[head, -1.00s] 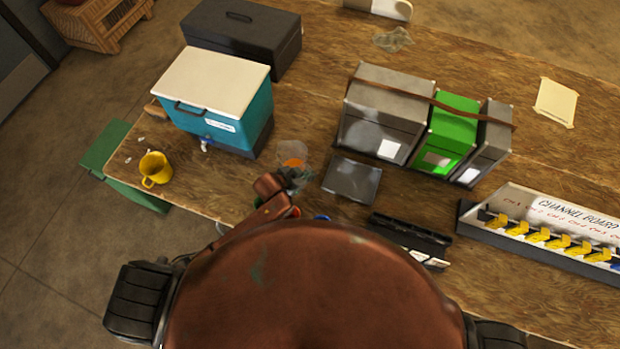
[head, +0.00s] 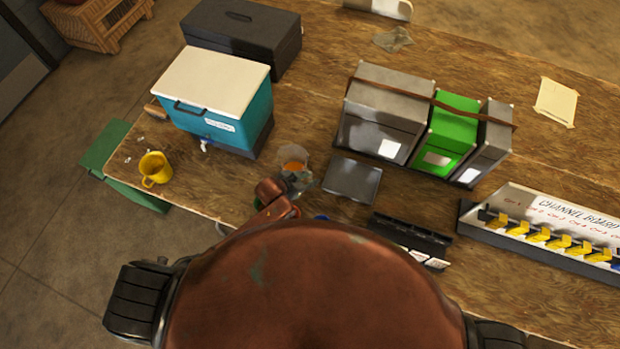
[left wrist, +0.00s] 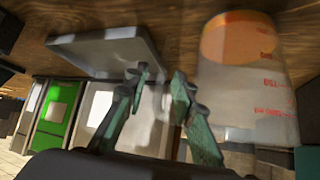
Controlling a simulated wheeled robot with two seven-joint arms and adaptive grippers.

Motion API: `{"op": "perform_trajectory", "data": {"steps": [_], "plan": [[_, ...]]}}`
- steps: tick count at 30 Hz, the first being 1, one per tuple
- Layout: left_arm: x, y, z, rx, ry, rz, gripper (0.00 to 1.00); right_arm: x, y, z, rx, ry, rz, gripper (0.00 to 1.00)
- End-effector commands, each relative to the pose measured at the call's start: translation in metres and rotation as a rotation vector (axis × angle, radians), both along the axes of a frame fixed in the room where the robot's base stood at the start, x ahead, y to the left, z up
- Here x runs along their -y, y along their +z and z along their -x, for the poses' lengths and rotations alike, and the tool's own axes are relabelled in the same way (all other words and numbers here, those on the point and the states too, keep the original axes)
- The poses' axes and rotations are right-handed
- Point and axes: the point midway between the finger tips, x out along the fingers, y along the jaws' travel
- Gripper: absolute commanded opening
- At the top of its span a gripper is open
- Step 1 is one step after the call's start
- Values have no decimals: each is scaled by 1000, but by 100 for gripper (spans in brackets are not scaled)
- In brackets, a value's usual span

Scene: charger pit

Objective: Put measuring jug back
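The measuring jug (head: 293,157) is a clear cup with orange in its lower part, between the teal cooler and a dark grey flat tray. It fills the right of the left wrist view (left wrist: 248,85), showing red markings; that view is upside down, with the table at the top. My left gripper (head: 300,183) is right at the jug's near side. Its two green-grey fingers (left wrist: 160,84) stand apart, just beside the jug wall. A pale blurred strip shows between them; I cannot tell whether it is the handle. My right gripper is out of view.
The teal cooler (head: 220,105) stands left of the jug, a yellow mug (head: 155,168) near the table's left edge. The flat tray (head: 351,180) lies close on the right. Strapped cases (head: 378,115), a black rack (head: 411,236) and the channel board (head: 545,230) occupy the right.

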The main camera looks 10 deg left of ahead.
Motion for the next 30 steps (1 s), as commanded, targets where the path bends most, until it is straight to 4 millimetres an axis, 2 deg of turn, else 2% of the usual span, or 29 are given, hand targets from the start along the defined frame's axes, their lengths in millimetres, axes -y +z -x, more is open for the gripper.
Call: {"op": "perform_trajectory", "data": {"steps": [8, 21, 30], "plan": [[-4, 7, 5, 0, 1, -1, 24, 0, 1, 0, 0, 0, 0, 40], [-38, 68, 54, 0, -1, -1, 24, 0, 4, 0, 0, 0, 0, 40], [-49, 86, 70, -1, 0, -1, 24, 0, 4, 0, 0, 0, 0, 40]]}}
